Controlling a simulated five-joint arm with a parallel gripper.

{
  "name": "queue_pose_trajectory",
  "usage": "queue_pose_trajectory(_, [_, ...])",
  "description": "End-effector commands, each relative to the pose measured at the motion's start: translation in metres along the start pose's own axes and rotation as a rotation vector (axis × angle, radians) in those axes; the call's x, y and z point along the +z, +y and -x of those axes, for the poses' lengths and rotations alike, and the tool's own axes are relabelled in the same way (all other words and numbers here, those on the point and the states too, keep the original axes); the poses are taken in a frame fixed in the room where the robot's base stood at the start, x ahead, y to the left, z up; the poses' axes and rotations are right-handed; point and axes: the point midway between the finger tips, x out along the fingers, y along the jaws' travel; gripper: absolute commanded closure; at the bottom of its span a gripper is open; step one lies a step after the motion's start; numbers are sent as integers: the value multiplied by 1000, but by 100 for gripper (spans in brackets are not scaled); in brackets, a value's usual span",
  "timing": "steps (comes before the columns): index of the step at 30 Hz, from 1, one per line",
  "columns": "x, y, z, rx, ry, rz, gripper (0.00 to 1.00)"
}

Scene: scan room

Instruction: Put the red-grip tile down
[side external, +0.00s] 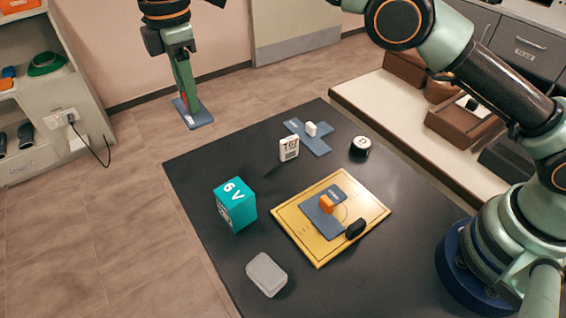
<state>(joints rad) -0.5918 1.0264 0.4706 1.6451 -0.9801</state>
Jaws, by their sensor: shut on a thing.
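My gripper (186,90) is at the upper left of the view, pointing down and shut on the red-grip tile (194,114). The tile is a flat grey-blue plate hanging level under the fingers. Only a sliver of its red grip shows between the green fingers. The tile appears in front of the floor, past the table's far left edge; I cannot tell its exact height. A yellow board (298,240) lies on the dark table (340,280). A grey-blue tile with an orange grip (327,203) lies on the board.
A black block (355,229) is at the board's edge. A cross-shaped tile with a white grip (305,137), a white tag block (289,148), a black round piece (360,147), a teal 6V box (235,204) and a pale box (266,274) stand around it. The table's left corner is clear.

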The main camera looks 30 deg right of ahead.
Motion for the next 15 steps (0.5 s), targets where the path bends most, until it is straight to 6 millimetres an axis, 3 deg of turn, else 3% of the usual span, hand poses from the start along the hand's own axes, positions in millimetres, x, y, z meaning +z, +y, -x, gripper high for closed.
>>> queue_pose_trajectory(5, [22, 8, 6, 1, 1, -5, 100])
queue_pose_trajectory(15, [97, 18, 8, 1, 0, -4, 100])
